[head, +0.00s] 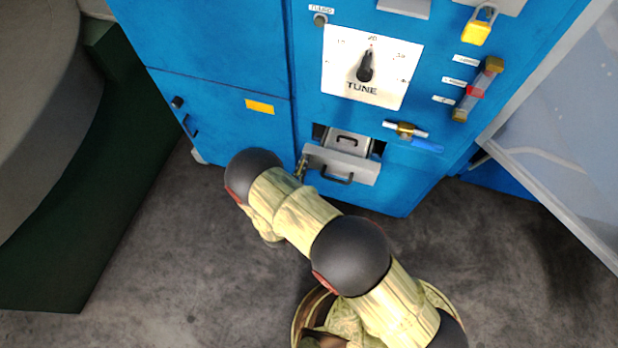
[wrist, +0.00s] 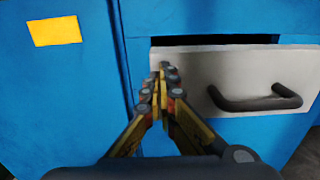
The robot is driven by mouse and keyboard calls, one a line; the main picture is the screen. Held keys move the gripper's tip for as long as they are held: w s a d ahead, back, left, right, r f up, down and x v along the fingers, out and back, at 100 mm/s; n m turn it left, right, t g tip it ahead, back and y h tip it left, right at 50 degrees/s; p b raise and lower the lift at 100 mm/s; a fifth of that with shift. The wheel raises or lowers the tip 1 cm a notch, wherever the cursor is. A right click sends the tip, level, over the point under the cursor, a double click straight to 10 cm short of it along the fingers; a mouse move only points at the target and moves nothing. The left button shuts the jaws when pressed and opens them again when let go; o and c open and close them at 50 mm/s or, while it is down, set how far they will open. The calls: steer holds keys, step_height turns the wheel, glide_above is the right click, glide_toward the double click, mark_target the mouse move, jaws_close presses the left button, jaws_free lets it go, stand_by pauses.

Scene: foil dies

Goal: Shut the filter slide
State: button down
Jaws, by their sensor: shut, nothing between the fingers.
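The filter slide (head: 362,171) is a light grey drawer low in the blue cabinet. It stands partly out, with a dark opening behind it and a second grey piece with a small handle (head: 347,138) inside. In the wrist view its front panel (wrist: 235,72) fills the right side, with a dark bar handle (wrist: 255,98) and a dark gap above. My gripper (wrist: 163,72) is shut and empty, its tips over the panel's left end. It also shows in the head view (head: 303,164) beside that end. I cannot tell whether the tips touch the panel.
The blue cabinet (head: 215,60) carries a TUNE dial (head: 390,75) above the slide, and a brass valve (head: 405,130) right of it. A clear framed panel (head: 560,130) stands at the right. A dark green block (head: 90,190) is at left.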

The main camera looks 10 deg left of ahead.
steer(key=w+b, duration=0.2)
steer(key=w, duration=1)
steer(key=shift+d, duration=0.4)
steer(key=shift+w, duration=0.15)
steer(key=s+a+p, duration=0.1)
steer(key=s, duration=1.3)
steer(key=shift+s+p, duration=0.15)
steer(key=shift+p, duration=0.15)
steer(key=shift+f, duration=0.1)
